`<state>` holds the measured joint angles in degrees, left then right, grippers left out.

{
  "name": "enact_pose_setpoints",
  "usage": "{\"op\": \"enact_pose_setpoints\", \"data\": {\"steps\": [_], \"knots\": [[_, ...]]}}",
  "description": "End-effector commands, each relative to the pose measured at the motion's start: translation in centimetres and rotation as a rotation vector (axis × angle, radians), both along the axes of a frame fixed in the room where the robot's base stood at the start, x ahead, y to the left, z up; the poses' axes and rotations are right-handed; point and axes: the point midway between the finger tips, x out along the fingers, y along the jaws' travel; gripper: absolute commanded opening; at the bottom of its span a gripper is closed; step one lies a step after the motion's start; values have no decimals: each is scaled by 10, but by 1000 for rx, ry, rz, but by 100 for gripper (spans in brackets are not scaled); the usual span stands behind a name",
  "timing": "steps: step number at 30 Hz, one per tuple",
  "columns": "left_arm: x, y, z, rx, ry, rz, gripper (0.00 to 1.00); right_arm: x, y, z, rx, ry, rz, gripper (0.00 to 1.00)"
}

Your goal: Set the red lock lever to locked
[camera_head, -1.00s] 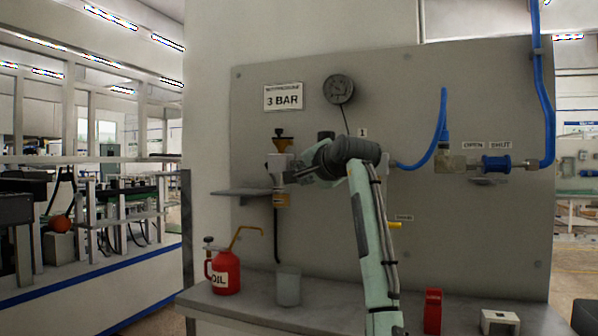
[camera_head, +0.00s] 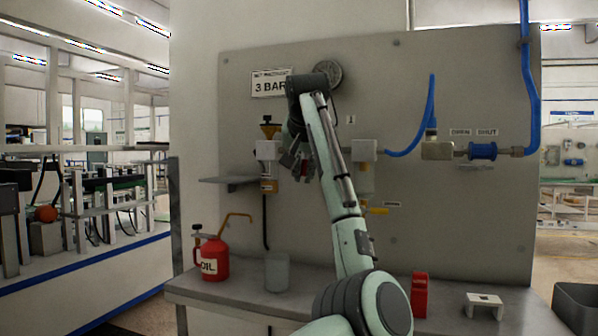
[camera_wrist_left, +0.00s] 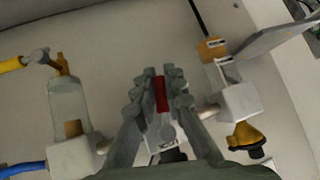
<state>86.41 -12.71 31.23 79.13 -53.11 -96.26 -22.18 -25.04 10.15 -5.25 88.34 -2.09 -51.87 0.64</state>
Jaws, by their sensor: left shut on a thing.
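The red lock lever (camera_wrist_left: 161,94) shows in the left wrist view between the two fingers of my left gripper (camera_wrist_left: 161,82), on a white block in the row of fittings. My left gripper also shows in the head view (camera_head: 300,170), at the panel between the two bowl units. It is shut on the lever. In the head view the fingers and arm hide most of the lever. I cannot tell whether the lever stands at locked or unlocked. My right gripper is not in view.
A filter bowl unit (camera_head: 268,152) with a yellow cap stands left of the gripper, and a clear bowl (camera_wrist_left: 68,112) on its other side. A red oil can (camera_head: 214,258) and a cup (camera_head: 277,272) stand on the bench below.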

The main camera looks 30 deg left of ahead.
Motion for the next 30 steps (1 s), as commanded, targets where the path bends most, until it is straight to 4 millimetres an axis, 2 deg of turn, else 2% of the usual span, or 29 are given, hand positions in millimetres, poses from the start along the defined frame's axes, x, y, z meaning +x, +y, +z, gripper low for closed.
{"op": "enact_pose_setpoints", "data": {"steps": [12, 28, 29, 30], "knots": [[2, -8, 1, -171, -45, 1, 0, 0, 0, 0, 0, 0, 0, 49], [2, -10, 0, -195, -49, -1, 0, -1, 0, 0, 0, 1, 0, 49], [2, -10, 0, -195, -49, -1, 13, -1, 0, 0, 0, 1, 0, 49], [2, -10, 0, -195, -49, -1, 18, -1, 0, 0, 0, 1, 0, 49]]}}
